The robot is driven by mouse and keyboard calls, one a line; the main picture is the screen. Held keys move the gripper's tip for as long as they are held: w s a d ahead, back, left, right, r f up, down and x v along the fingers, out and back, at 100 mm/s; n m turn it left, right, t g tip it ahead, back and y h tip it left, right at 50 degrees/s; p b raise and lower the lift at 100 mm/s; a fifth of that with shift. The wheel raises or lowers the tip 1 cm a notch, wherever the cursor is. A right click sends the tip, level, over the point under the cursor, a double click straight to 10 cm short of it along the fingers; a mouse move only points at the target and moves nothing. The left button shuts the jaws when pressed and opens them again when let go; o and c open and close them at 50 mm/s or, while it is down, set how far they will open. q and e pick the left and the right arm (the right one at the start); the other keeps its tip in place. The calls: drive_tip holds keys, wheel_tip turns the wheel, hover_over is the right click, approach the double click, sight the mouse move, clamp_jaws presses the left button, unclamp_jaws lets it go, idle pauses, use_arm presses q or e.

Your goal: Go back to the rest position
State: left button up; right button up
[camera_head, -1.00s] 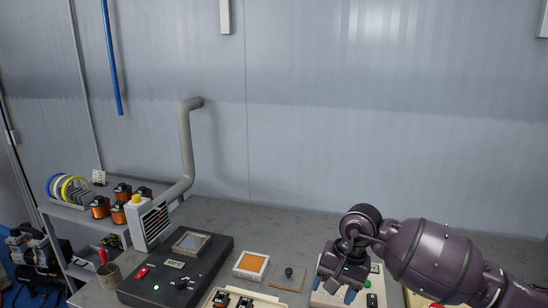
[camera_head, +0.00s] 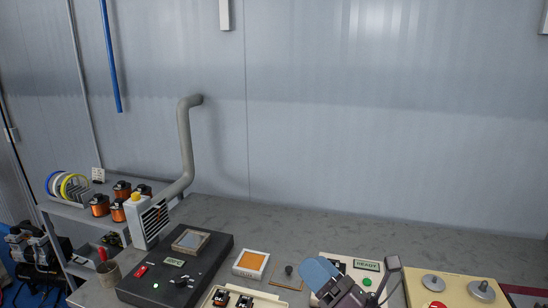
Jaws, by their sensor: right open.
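My right gripper (camera_head: 321,272) is at the bottom of the head view, right of centre. Its blue finger pads point up and to the left, in front of the light box with the READY display (camera_head: 367,265). It is open, and I see nothing held in it. The rest of the right arm is mostly below the picture edge. My left gripper is not in view.
On the grey bench (camera_head: 270,218) stand a black control unit (camera_head: 178,268), a white tray with an orange pad (camera_head: 251,264) and a cream panel with round knobs (camera_head: 457,288). A fume pipe (camera_head: 186,145) rises at left beside a shelf of copper coils (camera_head: 100,206). The bench's back strip is clear.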

drive_tip(key=s+d+f+m+h, duration=0.3)
drive_tip(key=d+f+m+h, duration=0.45)
drive_tip(key=m, duration=0.55)
drive_tip(key=s+d+f+m+h, duration=0.2)
drive_tip(key=d+f+m+h, duration=0.2)
drive_tip(key=d+m+h, duration=0.7)
drive_tip(key=s+d+f+m+g+y, duration=0.1)
drive_tip(key=s+f+m+g, duration=0.55)
drive_tip(key=s, duration=0.45)
drive_tip(key=s+d+f+m+g+y, duration=0.1)
drive_tip(key=s+f+m+g, duration=0.5)
drive_tip(key=s, duration=0.5)
drive_tip(key=w+f+t, duration=0.7)
drive_tip(key=f, duration=0.2)
drive_tip(key=shift+w+a+n+y, duration=0.2)
drive_tip(key=shift+a+n+y, duration=0.05)
drive_tip(key=shift+n+y, duration=0.1)
